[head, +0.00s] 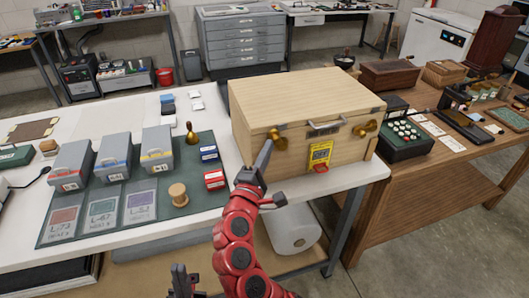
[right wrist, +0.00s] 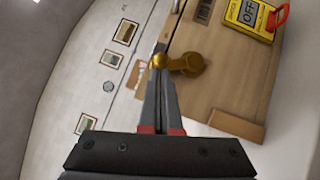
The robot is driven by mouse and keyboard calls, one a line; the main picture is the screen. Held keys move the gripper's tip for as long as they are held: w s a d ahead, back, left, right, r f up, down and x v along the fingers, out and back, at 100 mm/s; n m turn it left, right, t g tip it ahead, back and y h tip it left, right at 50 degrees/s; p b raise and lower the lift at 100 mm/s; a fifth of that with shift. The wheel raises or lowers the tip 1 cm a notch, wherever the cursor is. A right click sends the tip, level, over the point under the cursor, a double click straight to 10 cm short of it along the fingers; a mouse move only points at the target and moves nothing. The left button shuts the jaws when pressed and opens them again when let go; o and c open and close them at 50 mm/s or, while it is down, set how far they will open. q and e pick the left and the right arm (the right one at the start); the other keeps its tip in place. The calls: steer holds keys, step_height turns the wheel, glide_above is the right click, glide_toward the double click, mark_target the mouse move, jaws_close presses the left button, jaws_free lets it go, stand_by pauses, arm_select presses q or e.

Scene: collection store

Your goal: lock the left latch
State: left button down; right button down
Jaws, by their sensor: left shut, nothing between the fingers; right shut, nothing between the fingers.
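A pale wooden case (head: 300,97) with a metal handle (head: 326,127) stands on the white table. The brass left latch (head: 281,142) is on its front at the left, and a brass right latch (head: 365,128) is at the right. My right gripper (head: 266,146) is shut and empty, its tips close beside the left latch. My left gripper (head: 180,270) is shut and low at the bottom edge, away from the case.
Left on the table are a green mat (head: 140,215), grey boxes (head: 115,155), a wooden spool (head: 178,194) and a brass bell (head: 191,132). A brown table (head: 440,160) stands close right.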

mark_target(277, 141)
steer(key=shift+w+d+r+m+g+p, duration=0.1)
steer(key=shift+d+r+m+g+p, duration=0.15)
steer(key=shift+r+m+g+p, duration=0.25)
steer(key=shift+w+d+r+m+g+p, duration=0.15)
steer(key=shift+d+r+m+g, duration=0.2)
steer(key=shift+m, duration=0.35)
steer(key=shift+w+d+r+m+g+y+p, duration=0.1)
steer(key=shift+d+r+m+g+y+p, duration=0.15)
steer(key=shift+m+g, duration=0.25)
steer(key=shift+w+d+r+m+g+y+p, duration=0.1)
steer(key=shift+d+m+g+y+p, duration=0.2)
steer(key=shift+m, duration=0.3)
